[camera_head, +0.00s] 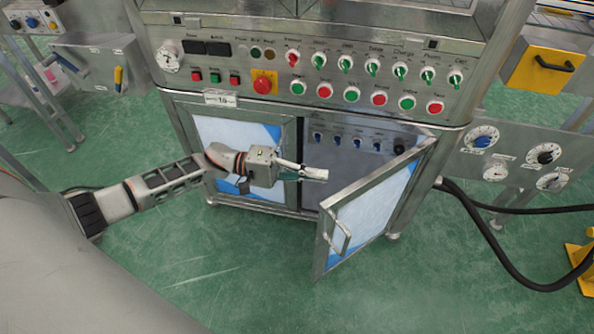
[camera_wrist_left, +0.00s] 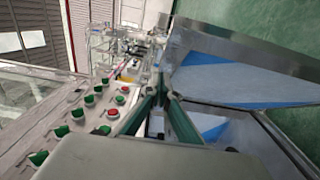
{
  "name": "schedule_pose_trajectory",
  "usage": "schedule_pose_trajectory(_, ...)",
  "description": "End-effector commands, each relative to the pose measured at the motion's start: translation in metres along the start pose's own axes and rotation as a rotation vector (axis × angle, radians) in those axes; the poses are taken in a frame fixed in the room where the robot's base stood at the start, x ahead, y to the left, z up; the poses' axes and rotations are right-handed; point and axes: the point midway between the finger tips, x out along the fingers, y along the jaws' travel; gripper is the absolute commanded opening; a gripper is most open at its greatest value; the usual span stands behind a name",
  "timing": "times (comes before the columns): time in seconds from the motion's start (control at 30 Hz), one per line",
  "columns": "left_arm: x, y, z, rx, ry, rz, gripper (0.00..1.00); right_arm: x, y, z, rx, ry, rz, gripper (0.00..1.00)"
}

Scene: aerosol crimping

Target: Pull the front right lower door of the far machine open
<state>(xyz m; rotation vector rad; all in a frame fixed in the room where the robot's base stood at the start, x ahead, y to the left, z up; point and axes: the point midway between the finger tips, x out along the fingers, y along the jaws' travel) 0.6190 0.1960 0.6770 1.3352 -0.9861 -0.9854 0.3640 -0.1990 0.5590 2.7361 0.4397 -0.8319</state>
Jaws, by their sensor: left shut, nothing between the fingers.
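The front right lower door (camera_head: 365,215) of the machine stands swung well open towards me, a framed translucent panel with a bar handle (camera_head: 338,236). It also shows in the left wrist view (camera_wrist_left: 235,80). My left gripper (camera_head: 322,174) is shut and empty in front of the cabinet opening, left of the open door and apart from the handle. In the left wrist view its fingers (camera_wrist_left: 166,96) come together at the tips. The cabinet interior (camera_head: 365,160) shows several blue knobs. My right gripper is not seen.
The left lower door (camera_head: 210,130) is shut, partly behind my left arm. Above is a control panel (camera_head: 320,70) with several buttons and switches. A gauge panel (camera_head: 515,158) and black hoses (camera_head: 490,235) are at right. Green floor (camera_head: 230,280) in front is clear.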

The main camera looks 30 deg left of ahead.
Motion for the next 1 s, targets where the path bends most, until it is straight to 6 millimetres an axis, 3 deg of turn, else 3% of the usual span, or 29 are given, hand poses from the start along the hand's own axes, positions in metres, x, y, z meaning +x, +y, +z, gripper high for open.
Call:
schedule_pose_trajectory(0.1,0.012,0.0,0.015,0.0,-0.001,0.001,0.0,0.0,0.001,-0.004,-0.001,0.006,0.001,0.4)
schedule_pose_trajectory(0.3,0.023,0.0,0.026,0.0,0.0,-0.001,0.0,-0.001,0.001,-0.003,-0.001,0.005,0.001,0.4)
schedule_pose_trajectory(0.77,0.025,0.0,0.028,0.001,0.002,-0.001,0.0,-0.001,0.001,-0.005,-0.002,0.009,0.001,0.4)
schedule_pose_trajectory(1.0,0.028,0.007,0.031,0.007,0.036,0.003,0.0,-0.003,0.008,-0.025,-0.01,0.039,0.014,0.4)
